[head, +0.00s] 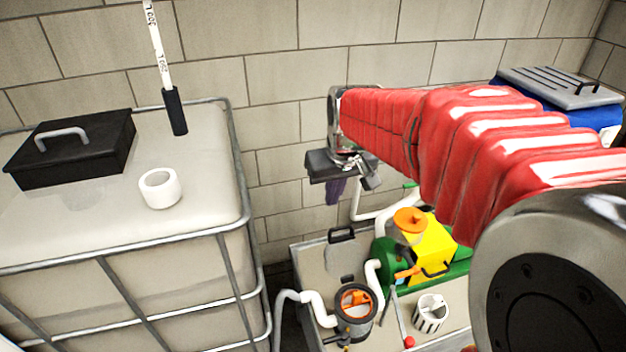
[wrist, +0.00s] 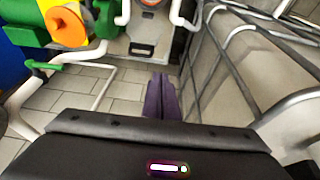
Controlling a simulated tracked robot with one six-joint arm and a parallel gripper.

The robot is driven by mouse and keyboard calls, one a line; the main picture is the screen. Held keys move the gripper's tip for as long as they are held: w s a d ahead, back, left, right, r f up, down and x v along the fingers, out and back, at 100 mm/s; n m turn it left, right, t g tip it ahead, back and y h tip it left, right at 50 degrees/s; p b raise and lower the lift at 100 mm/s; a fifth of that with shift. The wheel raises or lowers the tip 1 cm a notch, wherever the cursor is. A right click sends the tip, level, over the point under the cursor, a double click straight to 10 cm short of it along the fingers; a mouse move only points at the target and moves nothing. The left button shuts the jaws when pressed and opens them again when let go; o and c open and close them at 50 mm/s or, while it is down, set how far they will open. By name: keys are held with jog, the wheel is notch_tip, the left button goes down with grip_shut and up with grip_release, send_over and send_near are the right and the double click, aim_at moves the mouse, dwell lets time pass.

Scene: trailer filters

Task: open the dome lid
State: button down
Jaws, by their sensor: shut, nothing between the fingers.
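My gripper (head: 335,191) hangs in front of the block wall, above and behind the trailer. Its two purple fingers are closed together and empty in the wrist view (wrist: 160,84), touching nothing that I can see. I cannot tell for sure which part is the dome lid. A round orange cap (head: 410,220) sits on the yellow housing (head: 428,247) and also shows at upper left in the wrist view (wrist: 66,29). A round dark filter pot (head: 353,318) with an orange insert stands nearer, on the trailer.
A caged white tank (head: 212,180) stands left, bearing a black handled box (head: 72,148) and a white ring (head: 160,188). The trailer (head: 310,262) carries white pipes, a green pump part (head: 385,250) and a striped white cup (head: 430,313). A blue bin with grey lid (head: 560,85) is right.

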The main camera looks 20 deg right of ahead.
jog(key=w+d+f+g, duration=0.1)
jog(key=w+d+f, duration=0.6)
jog(key=w+f, duration=0.3)
jog(key=shift+w, duration=1.1)
jog(key=shift+f, duration=0.2)
send_over(340, 234)
jog(key=shift+s+f+x, duration=0.1)
jog(key=shift+s+x, duration=0.2)
jog(key=shift+x, duration=1.2)
jog(key=shift+s+f+x, duration=0.1)
jog(key=shift+s+x, duration=0.2)
jog(key=shift+x, duration=1.15)
jog(key=shift+s+f+x, duration=0.1)
jog(key=shift+s+x, duration=0.25)
jog(key=shift+x, duration=1.15)
jog(key=shift+s+r, duration=0.1)
jog(key=shift+r, duration=0.05)
